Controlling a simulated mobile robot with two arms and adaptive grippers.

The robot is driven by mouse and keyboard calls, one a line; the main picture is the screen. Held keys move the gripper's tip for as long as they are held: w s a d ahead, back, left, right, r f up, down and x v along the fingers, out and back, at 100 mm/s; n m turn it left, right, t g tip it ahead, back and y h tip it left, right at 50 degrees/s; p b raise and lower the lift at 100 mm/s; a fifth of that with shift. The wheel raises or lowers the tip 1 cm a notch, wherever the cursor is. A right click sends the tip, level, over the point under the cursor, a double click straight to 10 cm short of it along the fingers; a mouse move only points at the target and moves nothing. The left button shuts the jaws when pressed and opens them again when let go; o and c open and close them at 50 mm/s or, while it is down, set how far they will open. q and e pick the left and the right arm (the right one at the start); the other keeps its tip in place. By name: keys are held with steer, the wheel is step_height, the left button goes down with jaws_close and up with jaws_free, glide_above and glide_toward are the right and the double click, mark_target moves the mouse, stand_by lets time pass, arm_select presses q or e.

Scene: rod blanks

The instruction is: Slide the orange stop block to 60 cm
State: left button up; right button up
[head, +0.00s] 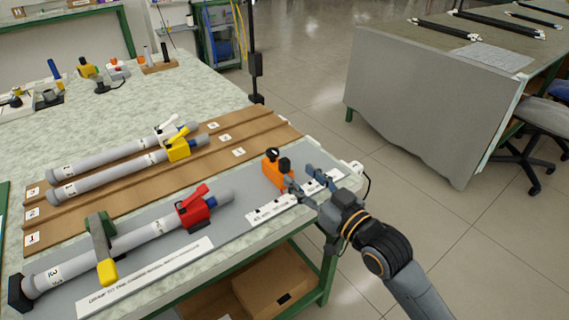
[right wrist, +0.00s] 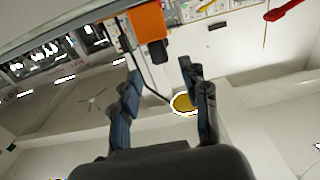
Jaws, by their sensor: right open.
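The orange stop block (head: 272,173) stands on the grey bed near the right end of the bench, with black knobs on it. It also shows at the top of the right wrist view (right wrist: 147,20), a dark knob hanging into view below it. My right gripper (head: 298,176) is open, its fingertips close to the block's right side and its black knob. In the right wrist view the fingers (right wrist: 160,72) are spread with nothing clearly between them; contact is unclear. A white scale strip (head: 262,214) with dark marks runs along the bed's front edge; its figures are too small to read surely. My left gripper is not in view.
A grey rod (head: 140,238) with a red clamp (head: 195,208) lies left of the block, under a green clamp arm (head: 100,240) with a yellow tip. Two more rods lie in a brown rack (head: 262,128) behind. Some bare bed lies between the rod's end and block.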

mark_target(288, 165)
steer(key=x, duration=0.6)
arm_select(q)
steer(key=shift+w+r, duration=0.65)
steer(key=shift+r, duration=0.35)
arm_select(e)
steer(key=shift+w+a, duration=0.35)
steer(key=shift+w, duration=0.1)
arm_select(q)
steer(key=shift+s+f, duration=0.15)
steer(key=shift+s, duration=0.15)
arm_select(e)
jaws_close()
